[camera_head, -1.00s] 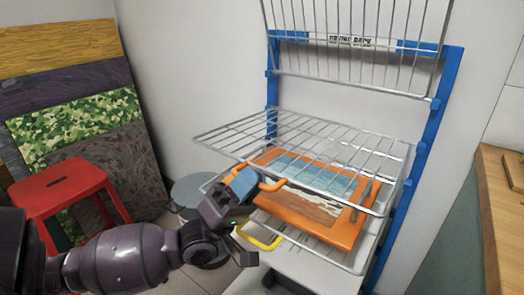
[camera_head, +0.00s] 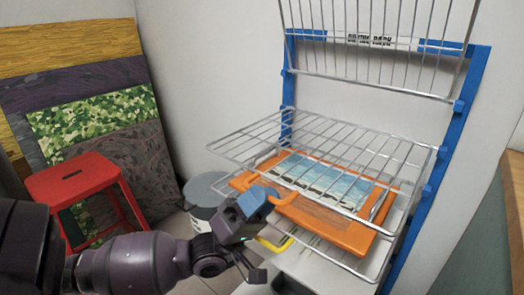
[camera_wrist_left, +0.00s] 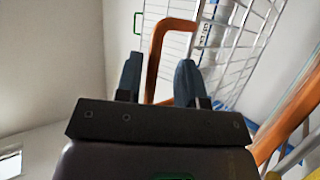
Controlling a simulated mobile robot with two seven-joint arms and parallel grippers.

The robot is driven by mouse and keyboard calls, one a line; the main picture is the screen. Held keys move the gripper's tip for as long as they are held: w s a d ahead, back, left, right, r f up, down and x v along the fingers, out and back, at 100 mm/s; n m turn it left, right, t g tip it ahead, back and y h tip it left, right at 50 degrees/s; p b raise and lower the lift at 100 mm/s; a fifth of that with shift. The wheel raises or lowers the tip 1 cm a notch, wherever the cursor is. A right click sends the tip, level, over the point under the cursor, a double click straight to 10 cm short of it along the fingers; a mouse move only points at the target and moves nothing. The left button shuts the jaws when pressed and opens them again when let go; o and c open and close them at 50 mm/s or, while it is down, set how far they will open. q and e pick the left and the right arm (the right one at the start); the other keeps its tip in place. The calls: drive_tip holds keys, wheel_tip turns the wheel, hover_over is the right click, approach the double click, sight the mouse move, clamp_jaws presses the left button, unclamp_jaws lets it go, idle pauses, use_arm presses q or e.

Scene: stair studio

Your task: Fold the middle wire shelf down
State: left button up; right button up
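The rack has a blue frame (camera_head: 450,140). One wire shelf (camera_head: 365,55) stands upright at its top. A second wire shelf (camera_head: 325,150) lies about level halfway up; I cannot tell which counts as the middle one. A lower wire shelf (camera_head: 362,272) carries an orange frame (camera_head: 345,232) with a blue and white picture, below the level shelf. My left gripper (camera_head: 258,203) is at the front left of the rack, by the frame's orange handle (camera_head: 240,182). In the left wrist view, its fingers (camera_wrist_left: 157,85) are apart with the orange handle (camera_wrist_left: 155,52) between them. My right gripper is not in view.
A red stool (camera_head: 75,178) stands at the left, before leaning patterned boards (camera_head: 95,115). A grey round bin (camera_head: 205,188) stands behind my left gripper. A yellow handle (camera_head: 275,244) shows under the orange frame. A wooden-topped counter (camera_head: 515,200) is at the right.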

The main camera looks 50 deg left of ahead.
use_arm(q)
drive_tip(key=shift+r, duration=0.15)
drive_tip(key=v, duration=1.1)
drive_tip(key=shift+p, duration=0.4)
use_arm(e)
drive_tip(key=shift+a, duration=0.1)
use_arm(q)
drive_tip(key=shift+w, duration=0.1)
